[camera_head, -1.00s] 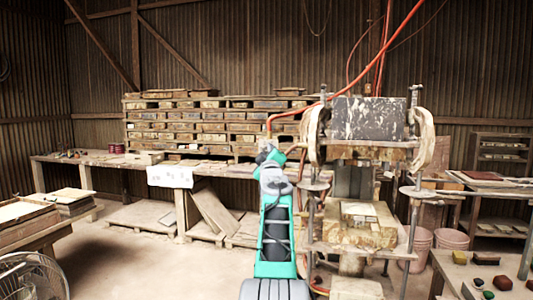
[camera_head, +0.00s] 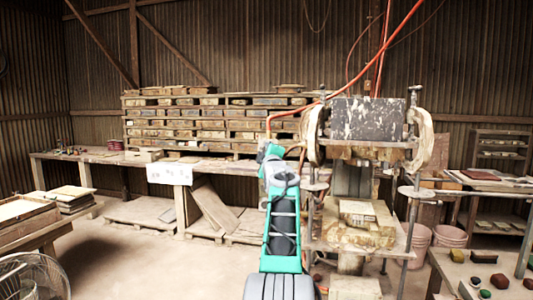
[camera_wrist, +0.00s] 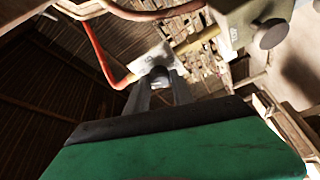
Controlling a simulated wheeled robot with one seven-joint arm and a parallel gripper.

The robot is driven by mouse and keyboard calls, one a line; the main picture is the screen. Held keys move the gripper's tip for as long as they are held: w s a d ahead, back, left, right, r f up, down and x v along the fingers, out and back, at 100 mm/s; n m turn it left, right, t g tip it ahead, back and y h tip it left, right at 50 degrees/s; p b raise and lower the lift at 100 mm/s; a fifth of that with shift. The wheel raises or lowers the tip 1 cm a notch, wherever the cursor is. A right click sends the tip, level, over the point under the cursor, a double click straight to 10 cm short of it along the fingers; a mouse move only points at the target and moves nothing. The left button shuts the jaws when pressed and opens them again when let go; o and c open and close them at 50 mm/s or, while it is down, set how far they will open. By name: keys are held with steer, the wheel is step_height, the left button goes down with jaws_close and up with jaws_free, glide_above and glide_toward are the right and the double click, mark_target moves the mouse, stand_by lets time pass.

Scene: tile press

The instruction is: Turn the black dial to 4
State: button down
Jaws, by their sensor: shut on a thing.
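In the wrist view, my gripper (camera_wrist: 159,80) is shut, with its two grey fingers on either side of a small dark round dial (camera_wrist: 159,71). The dial sits on a pale plate (camera_wrist: 149,64). Only part of the dial shows between the fingertips. I cannot read any numbers or a pointer on it. In the head view, my arm reaches up to the left side of the press, and its own links hide the fingers and the dial.
The tile press (camera_head: 368,118) stands just right of my arm. An orange hose (camera_head: 290,112) runs to it, also in the wrist view (camera_wrist: 98,52). A box with a round grey knob (camera_wrist: 270,34) is at upper right. A long workbench (camera_head: 105,157) stands behind.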

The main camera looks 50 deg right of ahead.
steer(key=c, duration=1.1)
jaws_free()
steer(key=b+v, duration=0.4)
steer(key=v, duration=0.4)
steer(key=shift+d+r, duration=0.1)
